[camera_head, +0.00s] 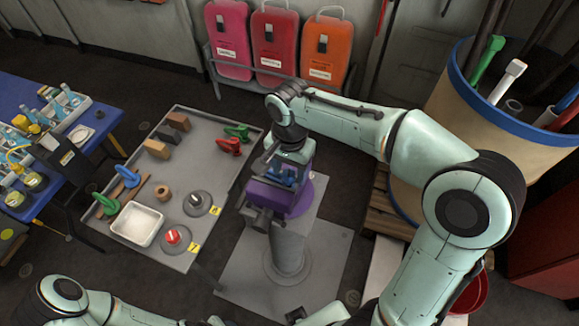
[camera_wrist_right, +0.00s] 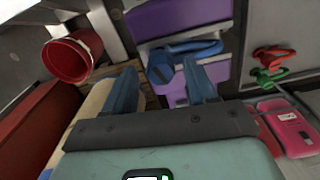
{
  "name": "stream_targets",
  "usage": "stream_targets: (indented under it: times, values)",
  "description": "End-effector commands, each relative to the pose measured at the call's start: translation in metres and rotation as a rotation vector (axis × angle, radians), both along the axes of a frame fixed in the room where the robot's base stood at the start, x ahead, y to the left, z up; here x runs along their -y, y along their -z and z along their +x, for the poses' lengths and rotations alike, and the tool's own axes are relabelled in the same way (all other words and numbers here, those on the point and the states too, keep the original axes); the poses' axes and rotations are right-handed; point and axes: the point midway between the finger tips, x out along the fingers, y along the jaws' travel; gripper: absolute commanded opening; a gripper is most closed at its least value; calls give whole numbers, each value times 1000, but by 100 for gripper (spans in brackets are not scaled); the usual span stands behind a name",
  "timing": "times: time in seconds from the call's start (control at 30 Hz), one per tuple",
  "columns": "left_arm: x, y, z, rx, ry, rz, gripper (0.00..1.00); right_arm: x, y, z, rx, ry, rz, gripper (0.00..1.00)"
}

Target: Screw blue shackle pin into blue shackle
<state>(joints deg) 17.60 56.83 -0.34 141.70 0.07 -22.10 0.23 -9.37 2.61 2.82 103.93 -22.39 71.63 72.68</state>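A blue shackle (camera_head: 287,179) sits at the purple vise (camera_head: 291,199) on a grey pedestal. Blue parts also show in the right wrist view (camera_wrist_right: 187,48), against the purple vise (camera_wrist_right: 178,17). I cannot tell shackle from pin there. My right gripper (camera_head: 276,153) is over the vise, pointing down. In its wrist view its two fingers (camera_wrist_right: 160,82) stand apart, with a blue part seen between them and no clear contact. A blue piece (camera_head: 128,176) is on a wooden strip on the grey table; whether it is the pin is unclear.
The grey table (camera_head: 188,130) left of the vise holds a white tray (camera_head: 137,224), a green piece (camera_head: 105,205), wooden blocks, round grey bases and red and green shackles. A tall bin (camera_head: 500,112) stands right. Coloured canisters (camera_head: 275,45) stand behind.

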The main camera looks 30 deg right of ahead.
Motion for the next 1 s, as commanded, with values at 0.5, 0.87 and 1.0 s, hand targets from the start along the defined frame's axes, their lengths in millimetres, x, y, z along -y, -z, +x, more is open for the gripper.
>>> stream_targets:
  times: [0.5,0.87,1.0]
  values:
    - [0,-6,4,5,0,-1,43,0,-27,1,6,-3,0,59]
    - [0,-25,21,24,1,0,43,0,-107,2,7,-3,1,59]
    - [0,-30,26,29,0,0,43,0,-125,1,4,-2,1,59]
